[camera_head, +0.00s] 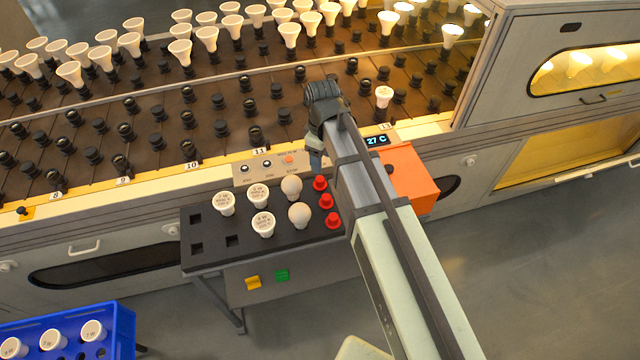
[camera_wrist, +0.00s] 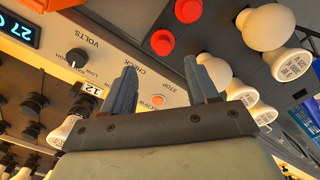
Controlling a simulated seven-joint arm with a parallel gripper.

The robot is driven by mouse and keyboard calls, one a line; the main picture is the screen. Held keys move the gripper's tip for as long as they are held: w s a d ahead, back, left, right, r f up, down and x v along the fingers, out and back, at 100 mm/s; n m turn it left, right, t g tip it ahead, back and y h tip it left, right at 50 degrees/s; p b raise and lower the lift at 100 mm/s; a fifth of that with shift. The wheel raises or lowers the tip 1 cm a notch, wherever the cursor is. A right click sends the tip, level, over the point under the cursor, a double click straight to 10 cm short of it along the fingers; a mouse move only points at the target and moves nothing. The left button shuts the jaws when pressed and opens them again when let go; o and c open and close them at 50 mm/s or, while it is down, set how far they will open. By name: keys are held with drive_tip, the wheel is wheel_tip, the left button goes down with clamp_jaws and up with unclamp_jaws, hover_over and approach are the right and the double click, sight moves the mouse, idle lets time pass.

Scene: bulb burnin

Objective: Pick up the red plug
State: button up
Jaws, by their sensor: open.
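Three red plugs stand in a column at the right of the dark tray on the bench: a far one (camera_head: 320,183), a middle one (camera_head: 326,201) and a near one (camera_head: 333,221). Two red plugs show in the wrist view, one higher (camera_wrist: 188,10) and one lower (camera_wrist: 162,42), beyond my fingertips. My gripper (camera_wrist: 160,72) is open with nothing between its fingers. In the head view my gripper (camera_head: 315,155) is over the control panel, just behind the far plug and apart from it; my wrist partly hides it.
Bulbs stand on the tray left of the plugs, including a round one (camera_head: 299,214) and a printed one (camera_head: 263,223). The control panel (camera_head: 262,168) and orange box (camera_head: 408,178) are close by. Behind is the socket rack (camera_head: 215,115). A blue crate (camera_head: 122,330) holds bulbs.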

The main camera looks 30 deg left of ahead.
sight(320, 179)
drive_tip(key=shift+s+a+f, duration=0.1)
drive_tip(key=shift+s+f, duration=0.05)
drive_tip(key=shift+f, duration=1.95)
drive_tip(key=shift+s+a+f, duration=0.1)
drive_tip(key=shift+f, duration=2)
clamp_jaws()
drive_tip(key=shift+r, duration=0.1)
